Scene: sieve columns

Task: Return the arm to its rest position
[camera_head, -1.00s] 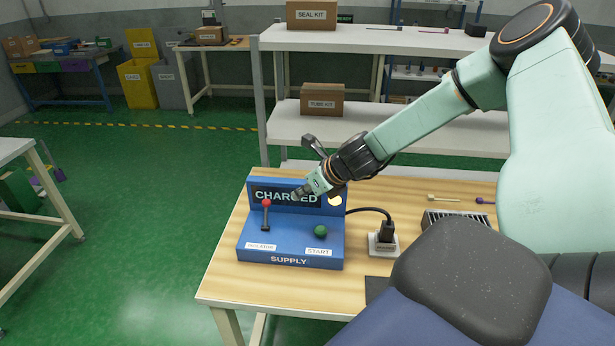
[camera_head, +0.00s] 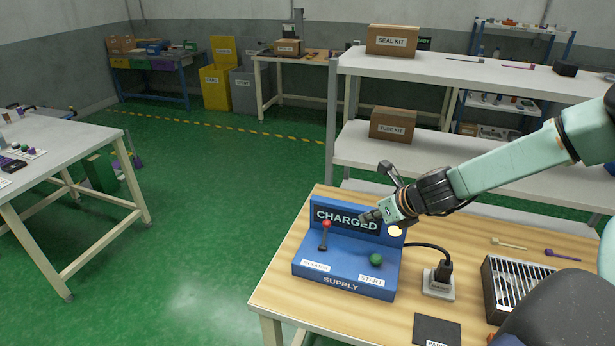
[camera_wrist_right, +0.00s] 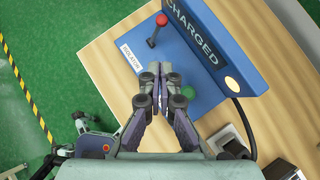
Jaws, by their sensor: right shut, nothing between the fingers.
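My right arm (camera_head: 510,163) comes in from the right in the head view. Its gripper (camera_head: 368,217) is shut and empty, in front of the sign panel of the blue supply box (camera_head: 318,270) and covering part of its edge. The panel reads CHARGED. The box has a red-knobbed lever (camera_head: 326,224) standing up and a green START button (camera_head: 376,259). In the right wrist view the closed fingers (camera_wrist_right: 161,76) appear over the box, partly hiding the green button (camera_wrist_right: 188,91). The red lever knob (camera_wrist_right: 161,20) is beyond the fingertips.
The box stands on a wooden table (camera_head: 284,285) with a plug in a socket (camera_head: 439,283), a slotted tray (camera_head: 490,290) and two small rods. A white shelf (camera_head: 440,68) with boxes stands behind. Another table (camera_head: 70,148) is at left, with green floor between.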

